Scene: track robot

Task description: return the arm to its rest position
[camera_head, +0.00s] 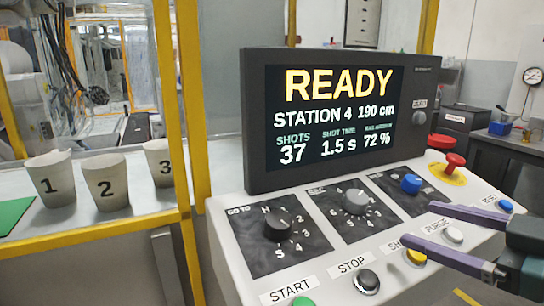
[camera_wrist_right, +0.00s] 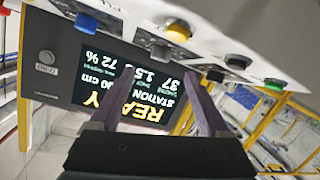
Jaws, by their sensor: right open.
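My right gripper (camera_head: 418,223) comes in from the right in the head view. Its two purple fingers are apart, with nothing between them. They hover over the right part of the sloped white control panel (camera_head: 225,222), near the yellow button (camera_head: 415,257) and the white PURGE button (camera_head: 453,235). Whether a finger touches the panel cannot be told. In the wrist view the same open fingers (camera_wrist_right: 158,74) show in front of the screen, which appears upside down, with the panel's buttons above. My left gripper is not in view.
The screen (camera_head: 338,120) reads READY, Station 4. The panel carries a black knob (camera_head: 277,226), a grey knob (camera_head: 356,200), a blue knob (camera_head: 411,184) and a red emergency button (camera_head: 455,162). Numbered cups (camera_head: 106,182) stand left behind a yellow frame (camera_head: 168,100).

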